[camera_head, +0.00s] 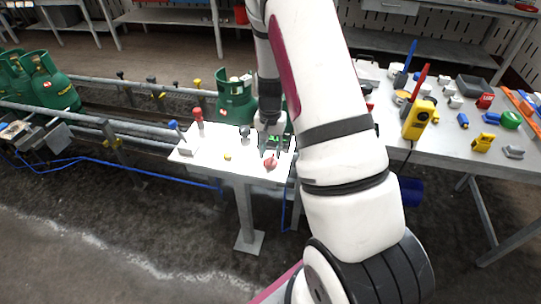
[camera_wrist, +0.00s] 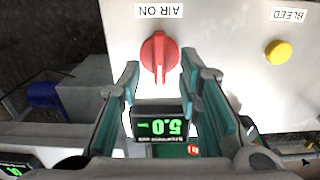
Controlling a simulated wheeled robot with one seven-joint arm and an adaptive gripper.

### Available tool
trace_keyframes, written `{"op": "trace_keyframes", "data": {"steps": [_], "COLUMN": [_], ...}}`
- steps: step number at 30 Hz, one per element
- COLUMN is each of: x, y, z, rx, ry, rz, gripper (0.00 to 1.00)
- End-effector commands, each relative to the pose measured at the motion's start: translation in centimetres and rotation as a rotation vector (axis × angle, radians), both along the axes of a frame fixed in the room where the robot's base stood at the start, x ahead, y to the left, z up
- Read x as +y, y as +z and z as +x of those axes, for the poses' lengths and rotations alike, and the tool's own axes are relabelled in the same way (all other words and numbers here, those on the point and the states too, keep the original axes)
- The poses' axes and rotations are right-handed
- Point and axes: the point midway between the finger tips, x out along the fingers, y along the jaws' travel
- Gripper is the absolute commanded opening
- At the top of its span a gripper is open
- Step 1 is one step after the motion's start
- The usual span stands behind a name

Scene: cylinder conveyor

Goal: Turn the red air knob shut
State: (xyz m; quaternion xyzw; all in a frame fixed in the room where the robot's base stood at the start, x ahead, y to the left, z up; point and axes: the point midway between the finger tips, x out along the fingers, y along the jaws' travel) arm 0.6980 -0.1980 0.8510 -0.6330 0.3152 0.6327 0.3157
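The red air knob (camera_wrist: 160,57) is on a white panel (camera_wrist: 225,30) in the wrist view, beside a label reading "AIR ON", upside down in the picture. The knob also shows in the head view (camera_head: 270,163) near the panel's front right corner. My gripper (camera_wrist: 157,74) is open. Its two fingertips point at the knob, one to each side of its lower end in the wrist view. I cannot tell whether they touch it. In the head view my gripper (camera_head: 271,150) is just above the panel, partly hidden by my arm.
A yellow button (camera_wrist: 278,52) labelled "BLEED" is on the same panel. A green digital display (camera_wrist: 160,127) reads 5.0. A blue lever (camera_head: 174,126) and a red lever (camera_head: 198,117) stand at the panel's left. A tool-covered table (camera_head: 440,150) is at right. Green gas cylinders (camera_head: 235,100) stand behind.

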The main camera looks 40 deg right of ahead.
Motion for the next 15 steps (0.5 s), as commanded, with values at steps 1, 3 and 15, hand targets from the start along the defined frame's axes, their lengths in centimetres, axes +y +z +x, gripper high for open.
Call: {"op": "trace_keyframes", "data": {"steps": [1,3,15], "x": [0.0,0.0,0.0], "y": [1.3,2.8,8.4], "z": [0.1,0.1,0.0], "rx": [-0.005,-0.004,-0.001], "ry": [0.002,0.003,-0.001], "rz": [-0.003,-0.002,-0.001], "gripper": [0.32,0.32,0.32]}}
